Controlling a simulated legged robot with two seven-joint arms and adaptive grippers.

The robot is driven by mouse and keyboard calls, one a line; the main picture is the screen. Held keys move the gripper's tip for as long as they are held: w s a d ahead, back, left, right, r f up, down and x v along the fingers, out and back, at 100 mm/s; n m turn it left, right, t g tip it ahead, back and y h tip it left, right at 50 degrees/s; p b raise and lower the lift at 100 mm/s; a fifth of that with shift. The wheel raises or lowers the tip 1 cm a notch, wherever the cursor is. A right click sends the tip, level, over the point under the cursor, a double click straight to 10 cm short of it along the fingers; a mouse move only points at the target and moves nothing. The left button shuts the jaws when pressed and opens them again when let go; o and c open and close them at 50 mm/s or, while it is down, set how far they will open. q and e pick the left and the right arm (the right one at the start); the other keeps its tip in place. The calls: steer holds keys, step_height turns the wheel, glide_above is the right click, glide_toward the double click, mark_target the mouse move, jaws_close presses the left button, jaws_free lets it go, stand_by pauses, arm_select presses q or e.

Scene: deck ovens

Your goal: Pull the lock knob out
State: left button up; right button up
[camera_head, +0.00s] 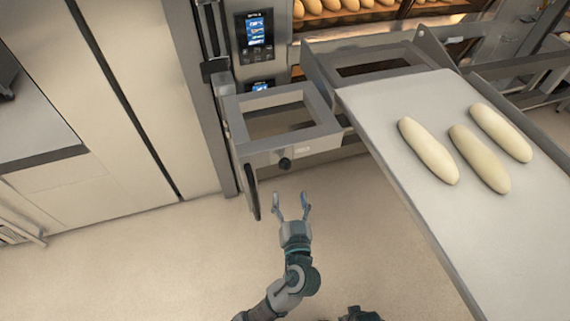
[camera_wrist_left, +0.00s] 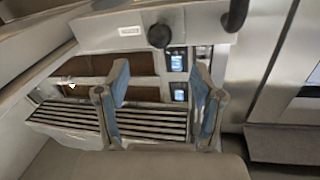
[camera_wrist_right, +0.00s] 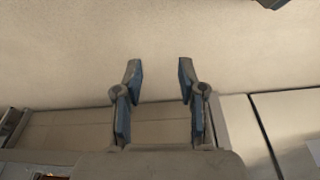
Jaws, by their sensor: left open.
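The lock knob (camera_head: 285,164) is a small black round knob on the front face of a grey metal frame (camera_head: 240,150) beside the oven. It also shows in the left wrist view (camera_wrist_left: 158,36), above and beyond the fingertips. My left gripper (camera_head: 290,203) is open and empty, just below the knob in the head view, with a gap between them. Its two blue-grey fingers stand apart in the left wrist view (camera_wrist_left: 160,80). My right gripper (camera_wrist_right: 159,68) is open and empty in the right wrist view, above bare floor. It does not show clearly in the head view.
A dark curved handle (camera_head: 252,192) hangs left of the knob. A long loader board (camera_head: 400,95) with three pale loaves extends at the right. The deck oven, with control screens (camera_head: 258,30) and bread inside, stands behind. The floor (camera_head: 150,260) around the left gripper is clear.

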mark_target(286, 170)
arm_select(q)
steer(key=w, duration=0.4)
steer(key=w+a, duration=0.1)
steer(key=w, duration=0.7)
steer(key=shift+a, duration=0.25)
steer(key=shift+s, duration=0.1)
